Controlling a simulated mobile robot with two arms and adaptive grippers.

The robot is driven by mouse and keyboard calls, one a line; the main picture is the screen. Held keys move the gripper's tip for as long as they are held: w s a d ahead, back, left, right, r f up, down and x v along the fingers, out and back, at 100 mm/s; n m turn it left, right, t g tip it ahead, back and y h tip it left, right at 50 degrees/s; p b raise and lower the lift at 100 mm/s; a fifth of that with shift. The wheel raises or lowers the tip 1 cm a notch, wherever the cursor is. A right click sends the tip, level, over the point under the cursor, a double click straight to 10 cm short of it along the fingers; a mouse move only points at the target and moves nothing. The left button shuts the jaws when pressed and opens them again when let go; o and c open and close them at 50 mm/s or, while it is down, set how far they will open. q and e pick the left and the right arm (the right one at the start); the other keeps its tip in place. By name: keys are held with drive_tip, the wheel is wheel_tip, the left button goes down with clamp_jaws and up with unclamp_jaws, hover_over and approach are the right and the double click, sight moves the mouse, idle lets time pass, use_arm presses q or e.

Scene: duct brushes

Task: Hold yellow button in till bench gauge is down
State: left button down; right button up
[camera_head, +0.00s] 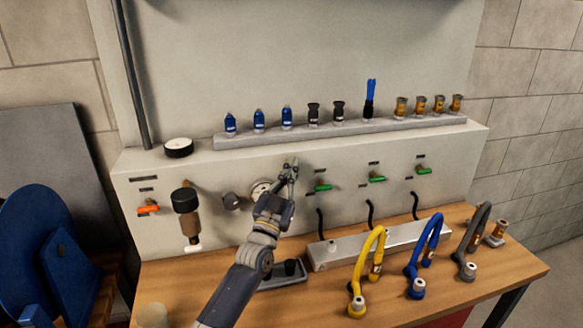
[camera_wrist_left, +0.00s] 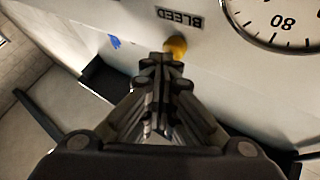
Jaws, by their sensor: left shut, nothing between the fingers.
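The yellow button (camera_wrist_left: 176,47) shows in the left wrist view beside the BLEED label (camera_wrist_left: 181,18). In the head view my gripper hides it. My left gripper (camera_head: 290,170) is shut and empty, with its fingertips up against the bench's front panel. In the left wrist view its closed tips (camera_wrist_left: 164,60) overlap the button's edge; I cannot tell whether they press it. The bench gauge (camera_head: 261,187) is a round white dial just left of the gripper. Its dial shows partly in the left wrist view (camera_wrist_left: 280,22), with 80 readable and no needle visible. My right gripper is not in view.
Green-handled valves (camera_head: 376,178) sit on the panel to the right, an orange one (camera_head: 148,209) to the left. A dark-capped cylinder (camera_head: 187,213) stands out left of the gauge. Yellow, blue and grey hoses (camera_head: 368,270) stand on the wooden bench. Fittings line the shelf (camera_head: 380,127) above.

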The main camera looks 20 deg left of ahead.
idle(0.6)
use_arm(q)
drive_tip(key=shift+s+d+p, duration=0.55)
drive_tip(key=shift+s+p, duration=0.15)
drive_tip(key=shift+s, duration=0.1)
drive_tip(key=s+d+p, duration=0.2)
drive_tip(key=s+p, duration=0.1)
drive_tip(key=s, duration=0.1)
drive_tip(key=shift+s+d, duration=0.1)
drive_tip(key=shift+d, duration=0.3)
drive_tip(key=shift+f, duration=0.15)
